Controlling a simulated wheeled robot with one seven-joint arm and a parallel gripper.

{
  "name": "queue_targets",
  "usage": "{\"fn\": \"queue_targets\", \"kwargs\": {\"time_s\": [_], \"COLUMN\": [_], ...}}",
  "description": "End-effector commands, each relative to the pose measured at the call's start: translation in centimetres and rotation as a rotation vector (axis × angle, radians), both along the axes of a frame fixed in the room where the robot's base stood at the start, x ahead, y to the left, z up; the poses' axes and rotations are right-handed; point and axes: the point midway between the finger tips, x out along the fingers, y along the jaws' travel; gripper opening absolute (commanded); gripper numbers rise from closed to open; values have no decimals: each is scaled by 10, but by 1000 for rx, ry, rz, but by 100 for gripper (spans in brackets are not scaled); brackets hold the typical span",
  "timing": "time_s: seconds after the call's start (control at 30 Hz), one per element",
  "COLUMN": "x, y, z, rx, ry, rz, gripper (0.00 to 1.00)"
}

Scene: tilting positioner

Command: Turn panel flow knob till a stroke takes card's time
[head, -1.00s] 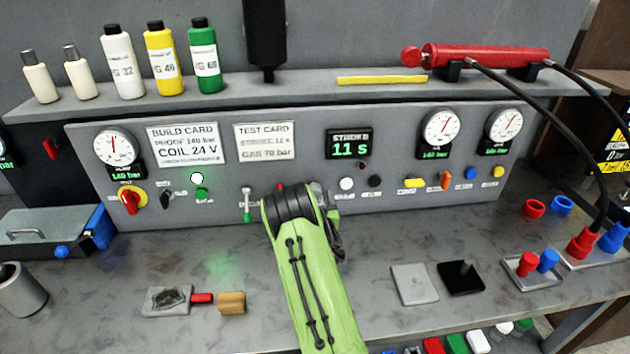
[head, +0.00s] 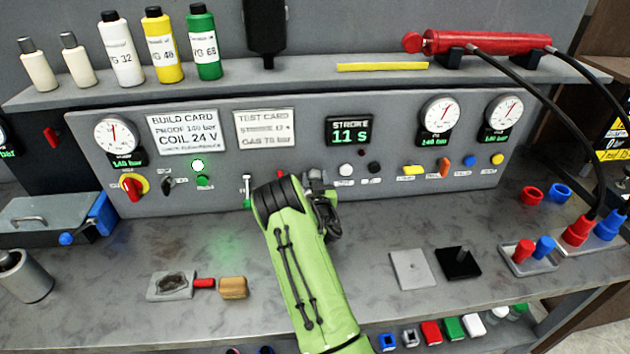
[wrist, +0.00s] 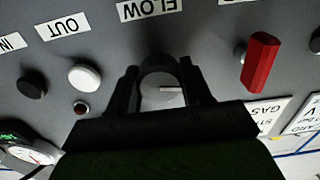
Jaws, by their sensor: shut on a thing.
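The panel (head: 225,195) carries a STROKE display (head: 349,136) reading 11 s. The test card (head: 265,130) is blurred; its stroke line looks like 12 s and its lower line like 70 bar. My gripper (wrist: 160,75) is at the panel below the FLOW label (wrist: 150,9), which is upside down in the wrist view. Its two fingers close around the grey flow knob (wrist: 163,97). In the head view my green arm and wrist hide the knob.
A red lever (wrist: 261,62) is right of the fingers in the wrist view; white (wrist: 85,77) and black (wrist: 32,83) buttons are left. A grey plate (head: 412,270) and black block (head: 458,262) lie on the bench right of my arm.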

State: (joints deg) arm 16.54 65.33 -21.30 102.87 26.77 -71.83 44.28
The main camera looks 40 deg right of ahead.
Motion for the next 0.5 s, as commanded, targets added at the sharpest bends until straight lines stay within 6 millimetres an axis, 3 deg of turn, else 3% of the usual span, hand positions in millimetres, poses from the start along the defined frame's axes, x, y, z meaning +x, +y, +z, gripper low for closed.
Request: {"fn": "queue_targets", "kwargs": {"time_s": [0.23,0.5], "x": [1,0], "y": [0,0], "z": [-2,0], "rx": [-244,-275], "ry": [164,186], "rz": [2,1], "gripper": [19,18]}}
